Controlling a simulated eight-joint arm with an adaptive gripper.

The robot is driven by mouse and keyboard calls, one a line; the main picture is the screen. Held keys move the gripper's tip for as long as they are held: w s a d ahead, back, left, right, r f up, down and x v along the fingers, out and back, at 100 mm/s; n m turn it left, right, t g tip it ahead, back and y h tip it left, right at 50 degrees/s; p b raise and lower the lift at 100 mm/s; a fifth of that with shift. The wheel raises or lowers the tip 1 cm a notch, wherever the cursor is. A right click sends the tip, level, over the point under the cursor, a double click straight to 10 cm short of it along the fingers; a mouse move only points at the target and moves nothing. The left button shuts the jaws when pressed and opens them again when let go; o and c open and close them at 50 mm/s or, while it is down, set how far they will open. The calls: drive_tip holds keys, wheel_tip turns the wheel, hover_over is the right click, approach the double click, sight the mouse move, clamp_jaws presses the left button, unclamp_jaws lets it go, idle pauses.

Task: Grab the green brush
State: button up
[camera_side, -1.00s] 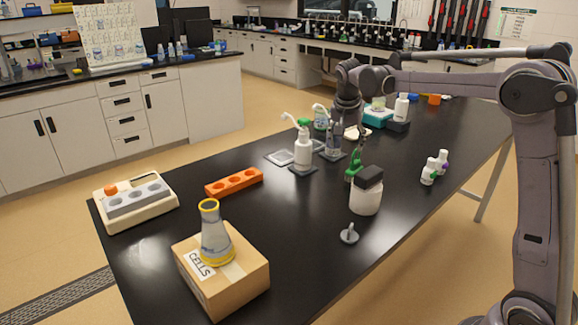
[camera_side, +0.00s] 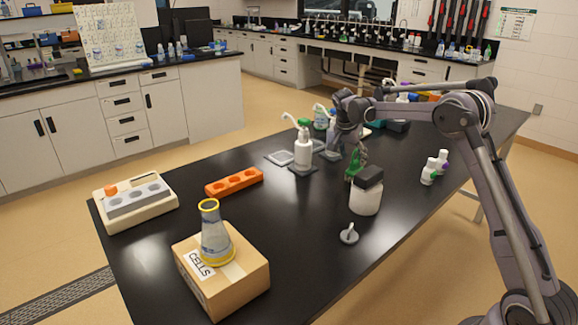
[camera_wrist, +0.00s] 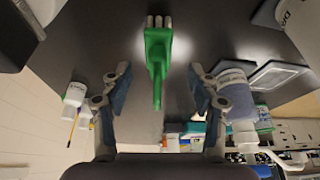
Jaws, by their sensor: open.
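The green brush (camera_wrist: 157,42) is in the wrist view at the top centre, its wide part above and its narrow end pointing down toward the gap between my fingers. In the side view the green brush (camera_side: 353,168) stands on the black table, just left of a white jar with a black lid, which partly hides it. My gripper (camera_wrist: 160,82) is open, with one finger on each side of the brush's line and nothing held. In the side view my gripper (camera_side: 358,150) is just above and close to the brush; contact cannot be told.
The white jar (camera_side: 365,195) stands right beside the brush. A white pump bottle (camera_side: 303,150) stands to the left. Two small white bottles (camera_side: 430,172) are to the right. A grey peg-like piece (camera_side: 349,235) is in front. The table's front middle is clear.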

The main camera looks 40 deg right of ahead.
sight(355, 161)
drive_tip(key=shift+x, duration=2.6)
drive_tip(key=shift+s+d+r, duration=0.1)
drive_tip(key=shift+s+d, duration=0.05)
drive_tip(key=shift+d, duration=0.05)
drive_tip(key=c, duration=1.3)
